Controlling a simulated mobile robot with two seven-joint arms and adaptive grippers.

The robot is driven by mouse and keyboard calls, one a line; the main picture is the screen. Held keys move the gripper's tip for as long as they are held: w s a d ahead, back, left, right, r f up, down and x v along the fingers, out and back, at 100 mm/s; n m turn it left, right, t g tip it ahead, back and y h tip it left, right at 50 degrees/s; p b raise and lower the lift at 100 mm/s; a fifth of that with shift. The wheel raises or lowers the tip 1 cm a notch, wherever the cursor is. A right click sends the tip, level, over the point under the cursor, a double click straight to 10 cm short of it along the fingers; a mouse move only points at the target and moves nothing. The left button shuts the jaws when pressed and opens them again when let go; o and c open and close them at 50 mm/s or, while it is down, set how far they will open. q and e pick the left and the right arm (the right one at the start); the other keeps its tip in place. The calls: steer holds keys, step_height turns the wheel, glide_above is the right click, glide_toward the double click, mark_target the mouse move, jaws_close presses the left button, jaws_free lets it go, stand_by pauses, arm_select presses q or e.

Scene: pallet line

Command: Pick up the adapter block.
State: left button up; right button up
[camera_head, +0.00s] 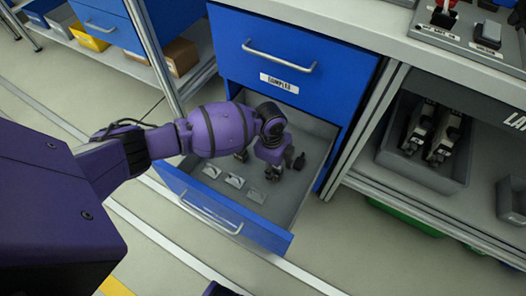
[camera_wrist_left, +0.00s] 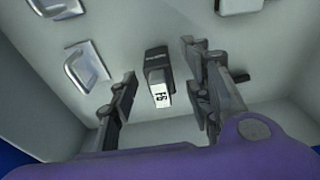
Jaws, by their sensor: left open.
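A small dark block with a white, marked end face, which looks like the adapter block (camera_wrist_left: 157,76), lies on the floor of an open drawer (camera_head: 310,135). In the left wrist view it sits between the two spread fingers of my left gripper (camera_wrist_left: 160,92), with a gap on each side. In the head view my left gripper (camera_head: 276,173) reaches down into the drawer and covers much of that spot; I cannot make out the block surely there. My left gripper is open and empty. My right gripper is not seen.
Several silver handle-like pieces on pale plates (camera_head: 235,181) lie in the drawer. The drawer's blue front (camera_head: 222,215) and side walls surround my left gripper. A closed blue drawer (camera_head: 295,58) is above. A grey bin (camera_head: 428,145) stands on the shelf at right.

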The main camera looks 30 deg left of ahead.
arm_select(q)
steer(key=shift+w+d+f, duration=0.1)
steer(key=shift+d+f, duration=0.05)
steer(key=shift+f, duration=0.55)
steer(key=shift+r, duration=0.1)
steer(key=shift+c, duration=0.3)
jaws_close()
